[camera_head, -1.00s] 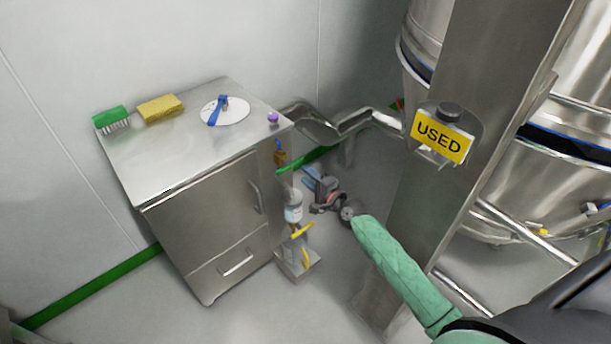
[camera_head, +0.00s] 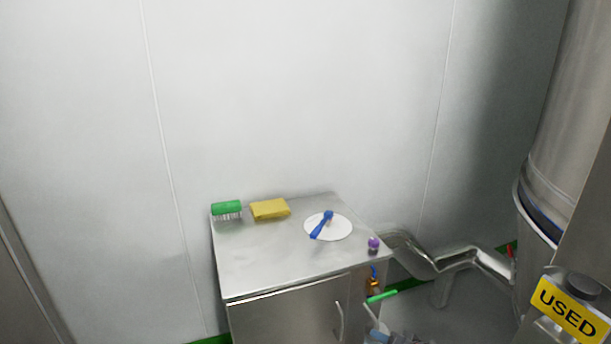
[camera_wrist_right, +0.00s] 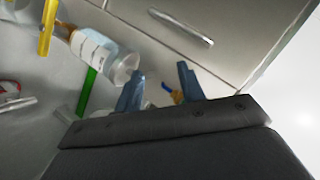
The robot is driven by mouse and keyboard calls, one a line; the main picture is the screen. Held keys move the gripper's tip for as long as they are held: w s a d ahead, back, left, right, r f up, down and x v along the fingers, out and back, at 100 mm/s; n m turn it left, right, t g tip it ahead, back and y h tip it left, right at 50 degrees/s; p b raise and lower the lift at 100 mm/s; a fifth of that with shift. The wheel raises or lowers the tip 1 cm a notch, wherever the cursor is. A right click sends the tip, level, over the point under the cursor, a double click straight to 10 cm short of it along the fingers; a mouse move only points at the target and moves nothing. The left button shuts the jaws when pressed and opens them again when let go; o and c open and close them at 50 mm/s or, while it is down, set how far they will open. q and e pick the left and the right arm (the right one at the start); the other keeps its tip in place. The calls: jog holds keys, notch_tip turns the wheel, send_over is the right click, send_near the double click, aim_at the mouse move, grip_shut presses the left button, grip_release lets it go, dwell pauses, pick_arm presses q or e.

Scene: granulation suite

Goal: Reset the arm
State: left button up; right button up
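My right gripper (camera_head: 380,336) shows only in part at the bottom edge of the head view, beside the right side of a steel cabinet (camera_head: 270,267). In the right wrist view its two blue fingers (camera_wrist_right: 160,88) stand apart. I see nothing held between them; a small orange and blue item (camera_wrist_right: 172,91) shows behind the gap. My left gripper is in neither view.
On the cabinet are a green brush (camera_head: 227,208), a yellow sponge (camera_head: 270,209), a white disc (camera_head: 341,228) with a blue tool (camera_head: 321,225) and a purple-topped item (camera_head: 373,244). A labelled bottle (camera_wrist_right: 100,50) is near the fingers. Steel pipe (camera_head: 455,260) and a "USED" sign (camera_head: 568,309) stand right.

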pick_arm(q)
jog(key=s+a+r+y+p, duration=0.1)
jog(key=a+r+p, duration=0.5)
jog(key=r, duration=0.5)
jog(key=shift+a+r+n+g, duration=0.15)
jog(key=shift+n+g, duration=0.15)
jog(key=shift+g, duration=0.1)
pick_arm(e)
jog(key=s+a+r+n+g+h, duration=0.1)
jog(key=s+a+n+g+h, duration=0.1)
jog(key=s, duration=1)
jog(key=s+a+n+g+h, duration=0.1)
jog(key=s+a+n+g, duration=0.1)
jog(key=s, duration=1.1)
jog(key=s+a+r+n+g+h, duration=0.1)
jog(key=s+a+g, duration=0.3)
jog(key=s, duration=0.9)
jog(key=shift+a+r+n+h, duration=0.3)
jog(key=shift+r+n+h, duration=0.1)
jog(key=shift+h, duration=0.4)
